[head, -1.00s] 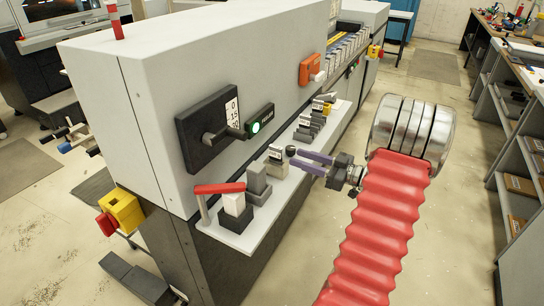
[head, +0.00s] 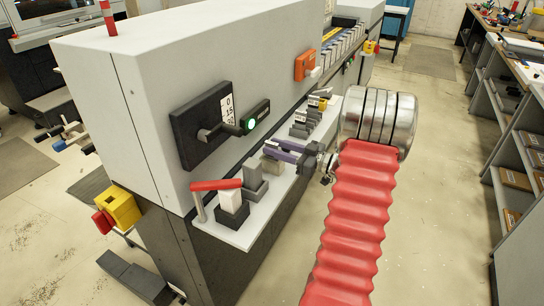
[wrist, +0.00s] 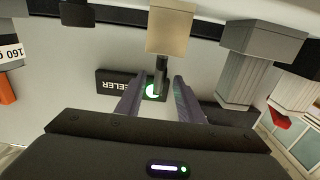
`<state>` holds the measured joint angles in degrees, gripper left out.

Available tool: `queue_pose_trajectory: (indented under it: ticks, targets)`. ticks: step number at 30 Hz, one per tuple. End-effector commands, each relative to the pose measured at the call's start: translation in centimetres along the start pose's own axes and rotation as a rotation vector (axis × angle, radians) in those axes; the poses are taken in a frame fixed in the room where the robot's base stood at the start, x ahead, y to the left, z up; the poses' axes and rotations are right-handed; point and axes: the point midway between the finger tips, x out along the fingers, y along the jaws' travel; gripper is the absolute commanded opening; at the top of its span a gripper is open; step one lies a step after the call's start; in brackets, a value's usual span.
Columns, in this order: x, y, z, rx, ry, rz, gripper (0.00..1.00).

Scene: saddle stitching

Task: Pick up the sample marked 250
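My gripper (head: 271,149) has two purple fingers and reaches left over the shelf on the machine's side. In the wrist view its fingers (wrist: 156,95) are apart, with a dark upright stem (wrist: 161,75) showing between them; I see no contact. The stem joins a beige block (wrist: 170,32), which shows in the head view (head: 271,165) just below the fingers. Several small samples (head: 300,130) stand farther along the shelf. I cannot read 250 on any of them.
The machine wall with a dial (head: 203,125) and green-lit button (head: 250,124) rises behind. The floor at right is open.

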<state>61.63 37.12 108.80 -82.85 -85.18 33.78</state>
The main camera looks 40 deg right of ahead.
Motion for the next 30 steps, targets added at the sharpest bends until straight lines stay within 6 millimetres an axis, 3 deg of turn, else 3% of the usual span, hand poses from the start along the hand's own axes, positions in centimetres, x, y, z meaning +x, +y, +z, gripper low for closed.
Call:
queue_pose_trajectory:
  ticks: [14, 24, 30]
  targets:
    - [0.8, 0.1, 0.0, 0.000, 0.000, 0.002, 0.34]
    - [4.8, 0.2, 0.3, 0.000, 0.000, 0.000, 0.34]
    - [5.7, 0.3, 0.2, 0.000, 0.000, 0.003, 0.34]
